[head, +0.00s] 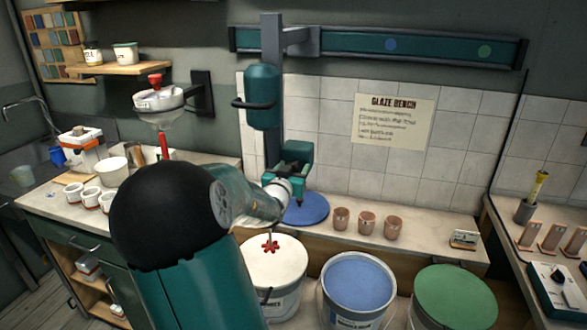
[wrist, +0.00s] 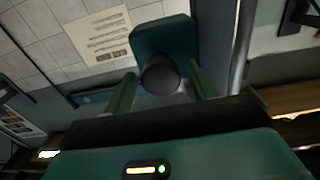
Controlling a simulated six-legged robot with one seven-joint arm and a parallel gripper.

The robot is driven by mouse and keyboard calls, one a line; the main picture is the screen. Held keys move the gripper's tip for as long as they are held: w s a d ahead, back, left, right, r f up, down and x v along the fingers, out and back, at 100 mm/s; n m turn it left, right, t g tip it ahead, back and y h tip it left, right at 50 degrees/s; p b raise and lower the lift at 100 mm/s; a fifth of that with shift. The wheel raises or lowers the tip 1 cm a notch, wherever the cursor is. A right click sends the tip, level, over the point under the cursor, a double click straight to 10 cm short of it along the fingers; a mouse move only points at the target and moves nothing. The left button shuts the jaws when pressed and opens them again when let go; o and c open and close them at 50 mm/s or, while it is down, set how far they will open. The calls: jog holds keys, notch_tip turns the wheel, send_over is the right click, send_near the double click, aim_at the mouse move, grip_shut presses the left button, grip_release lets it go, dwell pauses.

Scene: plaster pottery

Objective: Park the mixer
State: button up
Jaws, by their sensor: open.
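The mixer has a teal motor body (head: 263,97) with a black handle at its left, hanging on a dark column from the wall rail (head: 375,46). A red impeller (head: 270,247) shows low, over the white bucket (head: 275,262); most of the shaft is hidden behind my arm. My gripper (head: 293,160) is below and right of the motor body. In the wrist view my gripper (wrist: 161,90) is open, with a dark round knob (wrist: 160,75) between or just beyond its fingers and a teal block (wrist: 165,32) behind it. I cannot tell whether they touch.
A blue bucket (head: 358,290) and a green bucket (head: 453,298) stand to the right. Several cups (head: 366,222) and a blue disc (head: 306,208) are on the bench. The rail bears blue and green dots. A wall-mounted funnel vessel (head: 160,100) is at the left.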

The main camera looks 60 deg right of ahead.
jog(key=shift+w+d, duration=0.2)
jog(key=shift+d, duration=0.25)
jog(key=shift+c, duration=0.5)
